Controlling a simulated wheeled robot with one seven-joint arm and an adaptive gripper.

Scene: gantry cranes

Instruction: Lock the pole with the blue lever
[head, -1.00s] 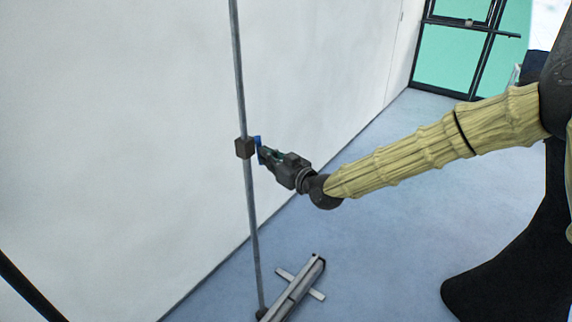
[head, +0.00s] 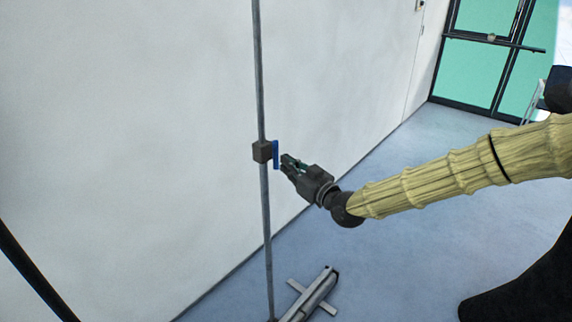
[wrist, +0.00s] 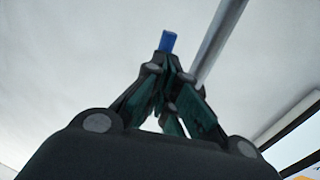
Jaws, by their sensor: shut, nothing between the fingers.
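The blue lever (head: 275,154) stands upright along the right side of a dark clamp block (head: 261,151) on the thin grey vertical pole (head: 265,210). My gripper (head: 285,161) is shut and empty, just right of the lever, with a small gap between them in the head view. In the wrist view my gripper (wrist: 168,62) has its fingertips together, and the end of the blue lever (wrist: 168,41) shows just past them. The pole (wrist: 217,42) runs at a slant to the right there. The clamp block is not seen in the wrist view.
A white wall (head: 150,130) stands close behind the pole. A metal base with a crosspiece (head: 313,296) lies on the blue floor (head: 400,245) at the pole's foot. A dark bar (head: 35,275) crosses the lower left. Glass doors (head: 475,70) are at the back right.

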